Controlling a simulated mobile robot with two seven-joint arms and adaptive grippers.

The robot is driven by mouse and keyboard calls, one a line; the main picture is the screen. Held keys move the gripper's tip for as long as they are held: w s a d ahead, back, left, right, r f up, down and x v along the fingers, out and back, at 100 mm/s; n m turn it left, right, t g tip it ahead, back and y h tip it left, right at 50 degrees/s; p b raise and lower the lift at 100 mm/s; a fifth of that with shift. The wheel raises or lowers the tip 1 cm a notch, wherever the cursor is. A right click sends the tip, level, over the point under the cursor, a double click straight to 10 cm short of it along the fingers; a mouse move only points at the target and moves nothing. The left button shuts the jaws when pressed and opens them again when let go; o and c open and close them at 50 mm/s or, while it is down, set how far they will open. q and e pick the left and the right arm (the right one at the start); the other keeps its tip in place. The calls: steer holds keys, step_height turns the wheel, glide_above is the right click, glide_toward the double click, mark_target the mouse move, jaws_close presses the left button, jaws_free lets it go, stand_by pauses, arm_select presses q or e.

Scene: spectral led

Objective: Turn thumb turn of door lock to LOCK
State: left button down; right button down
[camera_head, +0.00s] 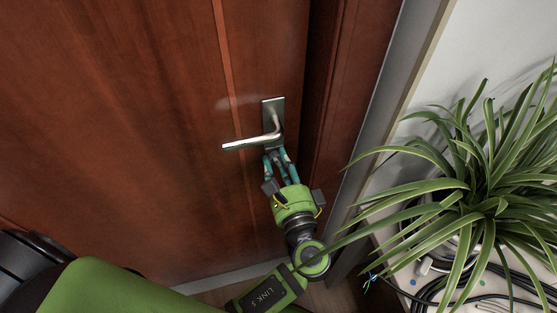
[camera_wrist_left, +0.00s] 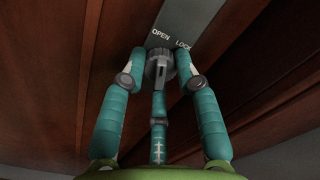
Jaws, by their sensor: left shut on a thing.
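The door lock's metal plate (camera_head: 272,108) sits on a reddish-brown wooden door, with a silver lever handle (camera_head: 252,143) pointing left. The plate also shows in the left wrist view (camera_wrist_left: 190,20), with the words OPEN and LOCK printed on it. The thumb turn (camera_wrist_left: 160,67) is a round dark metal knob just below the words. My left gripper (camera_head: 277,157) is below the handle, its teal fingers against the plate. In the left wrist view the left gripper (camera_wrist_left: 159,68) has its fingertips closed around the thumb turn. The fingers hide part of the knob. My right gripper is not seen.
The door (camera_head: 120,110) fills the left and middle, with its frame (camera_head: 345,110) close on the right. A leafy green plant (camera_head: 490,190) stands right of the frame, near black cables (camera_head: 430,292) on a light surface. The lever overhangs just above my left fingers.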

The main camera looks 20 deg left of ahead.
arm_select(q)
steer(key=m+p, duration=0.1)
steer(key=p, duration=0.1)
steer(key=m+p, duration=0.3)
steer(key=shift+r+m+p, duration=0.25)
steer(key=shift+m+p, duration=0.15)
steer(key=m+p, duration=0.2)
steer(key=shift+f+m, duration=0.1)
steer(key=shift+m, duration=0.3)
steer(key=shift+f+m+p, duration=0.1)
steer(key=shift+m+p, duration=0.6)
steer(key=shift+p, duration=0.05)
steer(key=c, duration=0.9)
jaws_free()
steer(key=shift+f, duration=0.1)
